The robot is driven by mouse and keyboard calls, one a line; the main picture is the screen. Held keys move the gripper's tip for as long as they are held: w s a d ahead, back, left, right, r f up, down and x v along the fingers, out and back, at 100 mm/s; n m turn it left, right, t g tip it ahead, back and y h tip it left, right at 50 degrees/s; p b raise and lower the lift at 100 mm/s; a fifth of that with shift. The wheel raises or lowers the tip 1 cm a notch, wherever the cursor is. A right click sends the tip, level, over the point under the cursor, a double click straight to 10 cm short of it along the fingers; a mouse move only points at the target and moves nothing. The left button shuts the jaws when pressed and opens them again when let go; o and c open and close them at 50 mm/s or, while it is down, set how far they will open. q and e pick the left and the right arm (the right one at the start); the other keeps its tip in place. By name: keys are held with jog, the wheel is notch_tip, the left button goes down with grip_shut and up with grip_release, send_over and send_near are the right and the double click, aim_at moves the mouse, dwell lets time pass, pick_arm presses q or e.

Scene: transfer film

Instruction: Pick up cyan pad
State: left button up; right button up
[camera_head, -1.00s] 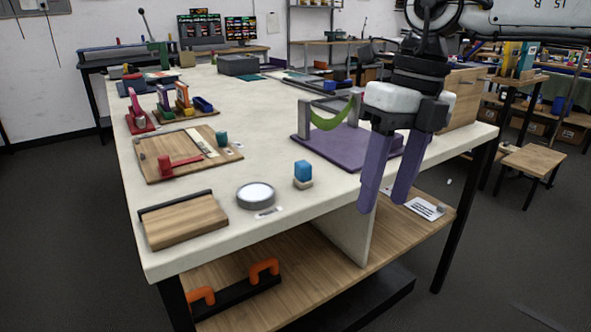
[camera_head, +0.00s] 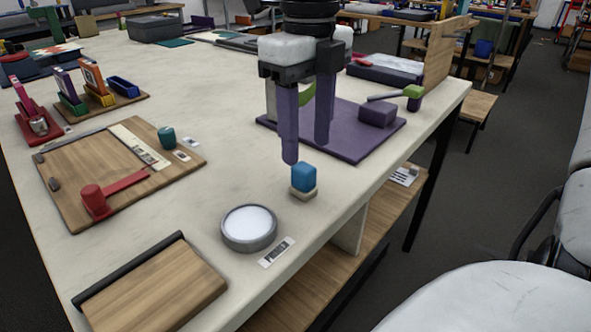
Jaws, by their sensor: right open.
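The cyan pad (camera_head: 304,177) is a small blue block on a pale beige base, upright near the table's right edge. My right gripper (camera_head: 307,151) points down with two long purple fingers, open and empty. Its fingertips are just above and behind the pad in the picture, apart from each other; I cannot tell the exact height gap. My left gripper is not in view.
A round grey dish with a white top (camera_head: 249,227) and a small label (camera_head: 276,252) lie in front of the pad. A purple board (camera_head: 345,148) with a purple block (camera_head: 378,114) stands behind it. A wooden board with a red tool (camera_head: 97,201) is at left.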

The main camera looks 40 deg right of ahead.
aim_at(306, 168)
notch_tip(306, 168, down, 2)
jog(key=shift+s+f, duration=0.1)
jog(key=shift+f, duration=0.15)
jog(key=f, duration=0.5)
jog(key=shift+s+a+f+b, duration=0.1)
jog(key=shift+s+a+b, duration=0.1)
jog(key=shift+b, duration=0.2)
jog(key=shift+w, duration=0.1)
jog(key=c, duration=1.1)
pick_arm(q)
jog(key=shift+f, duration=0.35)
pick_arm(e)
jog(key=shift+c, duration=0.2)
jog(key=shift+r, duration=0.2)
